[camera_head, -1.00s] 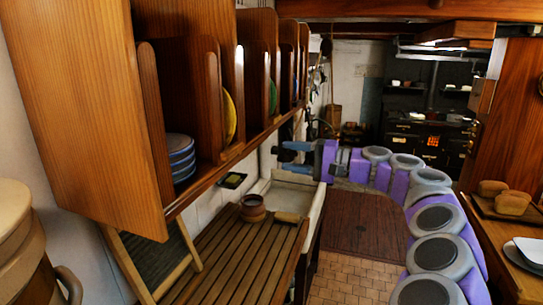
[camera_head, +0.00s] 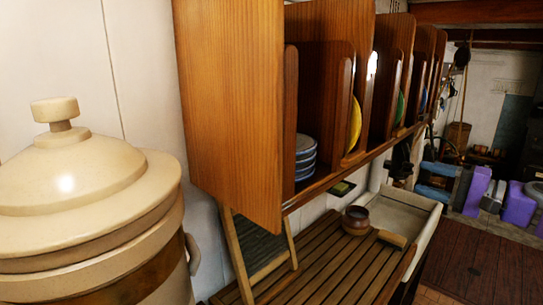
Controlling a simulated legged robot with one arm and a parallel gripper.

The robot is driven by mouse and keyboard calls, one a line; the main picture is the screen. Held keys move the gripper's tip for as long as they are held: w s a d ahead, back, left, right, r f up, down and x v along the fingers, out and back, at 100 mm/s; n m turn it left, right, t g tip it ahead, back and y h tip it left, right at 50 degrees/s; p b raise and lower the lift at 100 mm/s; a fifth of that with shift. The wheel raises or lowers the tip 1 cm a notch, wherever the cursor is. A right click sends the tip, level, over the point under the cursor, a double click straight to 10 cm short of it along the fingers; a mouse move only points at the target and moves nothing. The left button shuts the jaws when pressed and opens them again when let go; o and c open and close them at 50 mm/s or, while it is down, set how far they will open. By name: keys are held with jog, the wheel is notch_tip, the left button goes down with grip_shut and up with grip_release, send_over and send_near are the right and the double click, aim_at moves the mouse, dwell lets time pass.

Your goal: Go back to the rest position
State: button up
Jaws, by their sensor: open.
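My gripper (camera_head: 435,180) is at the right of the view, beyond the sink, with blue fingers pointing left. It is open and I see nothing between its fingers. Part of my purple and grey arm shows to its right and runs out of the picture at the right edge.
A wooden plate rack (camera_head: 232,110) holds blue plates (camera_head: 305,158) and a yellow plate (camera_head: 355,124). Below are a slatted drainboard (camera_head: 335,268), a brown pot (camera_head: 355,220) and a pale sink (camera_head: 410,212). A large lidded cream container (camera_head: 85,200) stands close at left. Floor lies right.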

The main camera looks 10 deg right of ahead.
jog(key=a+f+n+g+y+b, duration=0.1)
jog(key=a+f+n+g+b, duration=0.15)
jog(key=a, duration=0.75)
jog(key=a+f+n+g+b, duration=0.15)
jog(key=a+g, duration=0.25)
jog(key=a, duration=0.6)
jog(key=s+a+f+n+g+h+b, duration=0.2)
jog(key=s+a+f+g, duration=0.1)
jog(key=s+a+f, duration=0.4)
jog(key=s+a+f+n+g+h+b, duration=0.1)
jog(key=s+a+f+n+g, duration=0.2)
jog(key=a+f, duration=0.45)
jog(key=s+d+f+g+h+b, duration=0.1)
jog(key=s+d+f+h+b, duration=0.1)
jog(key=s+f, duration=0.9)
jog(key=s+d+f+n+g+h+b, duration=0.1)
jog(key=s+d+f+g+h+b, duration=0.1)
jog(key=s+f+h, duration=0.5)
jog(key=s+d+f+b, duration=0.1)
jog(key=s+f, duration=0.3)
jog(key=s, duration=0.1)
jog(key=shift+b, duration=0.4)
jog(key=shift+c, duration=0.8)
